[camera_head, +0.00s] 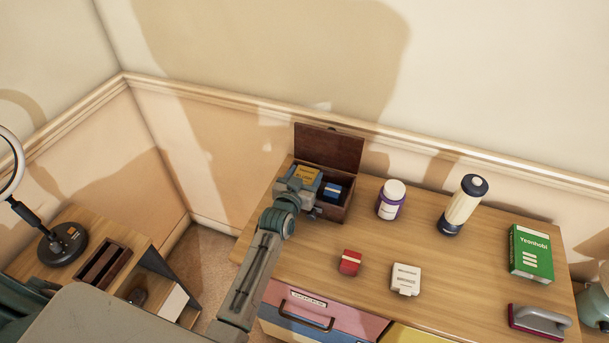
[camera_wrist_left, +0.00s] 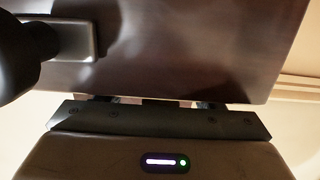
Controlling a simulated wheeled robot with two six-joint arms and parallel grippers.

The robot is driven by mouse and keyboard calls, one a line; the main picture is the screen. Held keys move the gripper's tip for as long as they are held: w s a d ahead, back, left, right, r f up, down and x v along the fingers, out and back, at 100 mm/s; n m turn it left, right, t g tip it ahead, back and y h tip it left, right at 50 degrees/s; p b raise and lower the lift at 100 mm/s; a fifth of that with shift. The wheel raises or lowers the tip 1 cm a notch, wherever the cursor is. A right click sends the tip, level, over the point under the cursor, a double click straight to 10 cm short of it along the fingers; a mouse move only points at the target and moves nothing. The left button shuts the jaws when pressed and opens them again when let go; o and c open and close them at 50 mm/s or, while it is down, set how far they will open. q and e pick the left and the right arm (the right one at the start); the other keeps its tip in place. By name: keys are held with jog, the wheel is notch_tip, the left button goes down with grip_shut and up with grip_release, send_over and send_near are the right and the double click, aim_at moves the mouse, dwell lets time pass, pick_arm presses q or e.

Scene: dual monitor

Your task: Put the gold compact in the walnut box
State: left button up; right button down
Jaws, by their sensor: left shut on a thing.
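The walnut box (camera_head: 346,208) stands at the back left of the table with its lid (camera_head: 330,148) raised. My left gripper (camera_head: 307,190) is at the left part of the box, shut. A gold, flat piece with dark print, the gold compact (camera_head: 305,174), shows right at the gripper, over the box's left part; its lower side is hidden. Whether it touches the box floor cannot be told. A blue item (camera_head: 332,190) lies inside the box, to the right. In the left wrist view a dark brown panel fills the upper part and the fingertips are hidden. My right gripper is not in view.
A white-capped purple jar (camera_head: 391,200) and a cream bottle (camera_head: 462,205) stand right of the box. A red item (camera_head: 349,262) and a white item (camera_head: 405,279) lie in front. A green carton (camera_head: 531,252) and a red-and-grey tool (camera_head: 539,321) are farther right.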

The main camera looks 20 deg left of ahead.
pick_arm(q)
jog(key=o, duration=1)
jog(key=shift+c, duration=0.2)
jog(key=shift+o, duration=0.2)
jog(key=shift+s+r, duration=0.1)
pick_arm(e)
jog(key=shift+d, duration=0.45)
pick_arm(q)
jog(key=shift+r+p, duration=0.4)
jog(key=shift+r, duration=0.15)
jog(key=shift+s+f, duration=0.1)
jog(key=shift+s, duration=0.15)
jog(key=s+r+b, duration=0.2)
jog(key=s+b, duration=0.1)
jog(key=s, duration=0.8)
jog(key=shift+s+a, duration=0.15)
jog(key=shift+a, duration=0.05)
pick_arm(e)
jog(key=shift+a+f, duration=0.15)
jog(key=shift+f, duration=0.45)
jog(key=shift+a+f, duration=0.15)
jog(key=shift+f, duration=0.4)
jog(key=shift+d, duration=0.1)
